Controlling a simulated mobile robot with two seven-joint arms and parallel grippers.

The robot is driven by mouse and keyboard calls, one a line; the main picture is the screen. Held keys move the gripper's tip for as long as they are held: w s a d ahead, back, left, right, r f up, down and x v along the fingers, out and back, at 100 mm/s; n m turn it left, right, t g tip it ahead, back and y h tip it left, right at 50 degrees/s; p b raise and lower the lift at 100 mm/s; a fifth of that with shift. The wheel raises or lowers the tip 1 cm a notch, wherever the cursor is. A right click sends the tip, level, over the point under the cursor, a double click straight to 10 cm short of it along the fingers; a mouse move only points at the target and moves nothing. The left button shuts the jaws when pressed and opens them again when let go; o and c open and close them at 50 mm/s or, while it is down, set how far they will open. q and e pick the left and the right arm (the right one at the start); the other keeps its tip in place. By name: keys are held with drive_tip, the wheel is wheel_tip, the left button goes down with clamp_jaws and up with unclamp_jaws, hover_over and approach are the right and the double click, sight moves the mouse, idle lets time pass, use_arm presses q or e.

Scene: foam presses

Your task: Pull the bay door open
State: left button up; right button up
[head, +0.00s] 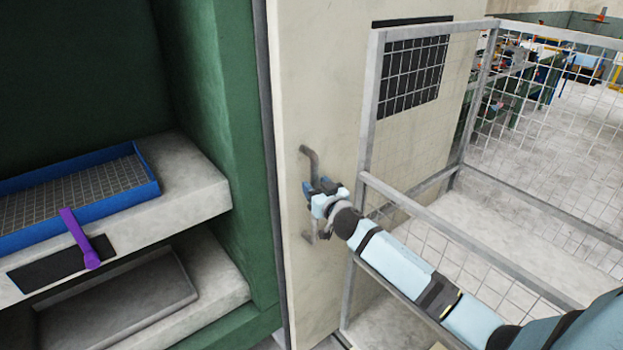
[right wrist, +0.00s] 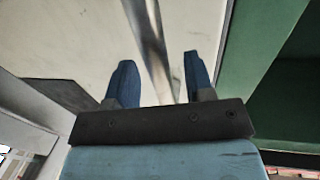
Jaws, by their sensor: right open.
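The bay door (head: 300,90) is a tall cream panel at the right side of the green bay frame (head: 225,110). The bay's inside shows to the left of the door. A grey upright bar handle (head: 311,160) is on the door's face. My right gripper (head: 316,188) is at the handle and hides its middle. In the right wrist view my open right gripper (right wrist: 158,82) has the handle (right wrist: 152,50) running between its two blue fingers, with gaps showing on both sides. My left gripper is not in view.
A blue tray (head: 150,190) lies on the bay's upper shelf (head: 205,195), with a purple handle-like piece (head: 78,236) at the front. A grey wire-mesh fence (head: 440,220) stands close to the right of the door, beside my right arm. Bare floor lies beyond it.

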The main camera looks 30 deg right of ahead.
drive_tip(key=shift+w+d, duration=0.2)
drive_tip(key=shift+w, duration=1.35)
drive_tip(key=shift+c, duration=0.3)
drive_tip(key=shift+a+f, duration=0.1)
clamp_jaws()
